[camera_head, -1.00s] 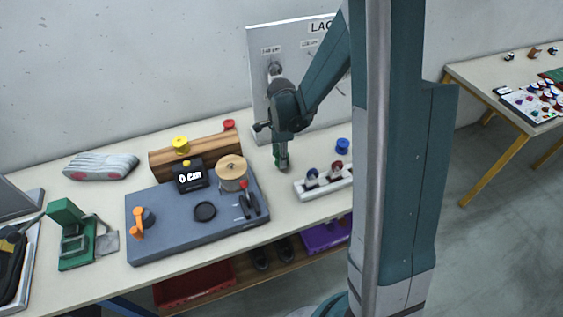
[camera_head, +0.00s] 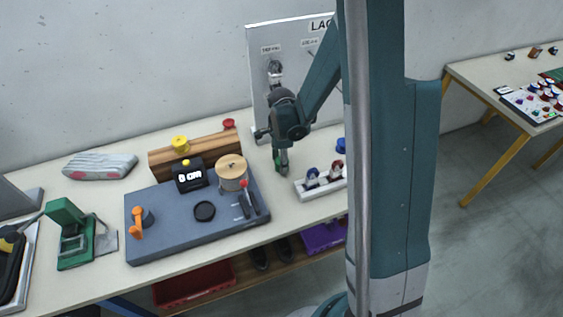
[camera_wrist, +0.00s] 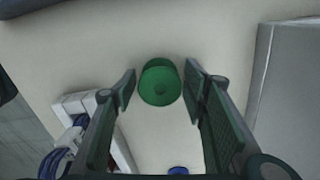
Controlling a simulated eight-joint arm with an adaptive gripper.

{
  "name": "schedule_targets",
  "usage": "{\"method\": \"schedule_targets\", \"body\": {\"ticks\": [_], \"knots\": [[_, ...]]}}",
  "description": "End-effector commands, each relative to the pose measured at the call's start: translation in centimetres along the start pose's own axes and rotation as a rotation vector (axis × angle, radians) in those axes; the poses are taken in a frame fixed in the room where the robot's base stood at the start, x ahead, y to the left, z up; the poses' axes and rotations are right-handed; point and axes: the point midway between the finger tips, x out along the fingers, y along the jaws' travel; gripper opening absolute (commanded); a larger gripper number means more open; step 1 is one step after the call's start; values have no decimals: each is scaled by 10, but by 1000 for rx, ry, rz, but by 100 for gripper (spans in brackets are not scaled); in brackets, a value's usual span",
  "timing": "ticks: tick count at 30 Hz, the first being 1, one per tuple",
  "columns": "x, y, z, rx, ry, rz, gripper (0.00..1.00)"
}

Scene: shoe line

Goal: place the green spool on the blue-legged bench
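The green spool (camera_wrist: 160,82) is centred between the two fingers in the wrist view, its round end facing the camera. My gripper (camera_wrist: 160,88) is open around it, with a narrow gap visible on each side. In the head view my gripper (camera_head: 281,166) points down at the pale bench top, right of the grey-blue board. The fingers hide most of the spool there. The blue-legged bench (camera_head: 85,284) is the near one, with a blue leg at lower left. I cannot tell whether the spool touches its top.
A white rack with spools (camera_head: 318,188) stands right of my gripper, and a blue spool (camera_head: 341,146) is behind it. The labelled white panel (camera_head: 262,90) rises behind. The grey-blue board (camera_head: 170,235) lies left. A yellow-legged bench (camera_head: 470,85) stands at far right.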

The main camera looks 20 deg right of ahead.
Motion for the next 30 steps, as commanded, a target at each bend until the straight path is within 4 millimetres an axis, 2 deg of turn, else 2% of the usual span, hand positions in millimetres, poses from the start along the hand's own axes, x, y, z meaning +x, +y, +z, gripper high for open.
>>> {"method": "schedule_targets", "body": {"ticks": [17,23,30], "knots": [[-5,0,0,0,0,0,49],[-18,0,0,0,0,0,49],[-44,0,0,0,0,0,49]]}}
